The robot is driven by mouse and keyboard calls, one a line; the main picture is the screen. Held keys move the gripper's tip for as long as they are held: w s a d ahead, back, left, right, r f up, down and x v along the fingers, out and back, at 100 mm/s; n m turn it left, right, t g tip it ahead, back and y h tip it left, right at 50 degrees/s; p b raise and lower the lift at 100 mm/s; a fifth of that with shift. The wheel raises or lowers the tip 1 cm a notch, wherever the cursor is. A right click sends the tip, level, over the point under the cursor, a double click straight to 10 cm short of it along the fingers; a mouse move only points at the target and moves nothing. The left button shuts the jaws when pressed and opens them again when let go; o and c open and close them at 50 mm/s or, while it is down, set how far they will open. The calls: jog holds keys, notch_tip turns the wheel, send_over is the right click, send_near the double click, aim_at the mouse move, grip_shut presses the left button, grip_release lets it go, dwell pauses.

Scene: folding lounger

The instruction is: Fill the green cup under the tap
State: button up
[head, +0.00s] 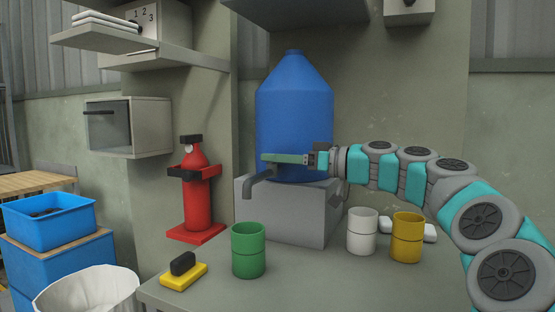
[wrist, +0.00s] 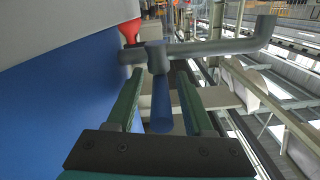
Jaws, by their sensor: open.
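The green cup (head: 248,250) stands upright on the counter, in front of the grey block that bears the blue tank (head: 293,110). In the head view it appears below the tip of the grey tap spout (head: 258,184); whether it is exactly under it I cannot tell. My gripper (head: 268,159) is beside the tank, above the spout. In the wrist view my open gripper (wrist: 160,76) has a blue tap lever (wrist: 162,105) between its fingers, with gaps on both sides. The tap body and spout (wrist: 210,48) lie just beyond the fingertips. No water shows.
A white cup (head: 362,232) and a yellow cup (head: 407,238) stand right of the block (head: 285,215). A yellow and black sponge-like block (head: 184,275) lies left of the green cup. A red fire extinguisher (head: 197,195) stands behind left. A white bin (head: 88,292) is lower left.

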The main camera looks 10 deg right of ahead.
jog(key=v, duration=0.7)
jog(key=shift+d+b, duration=0.3)
jog(key=shift+b, duration=0.15)
jog(key=shift+s+f, duration=0.1)
jog(key=shift+s, duration=0.15)
dwell(0.7)
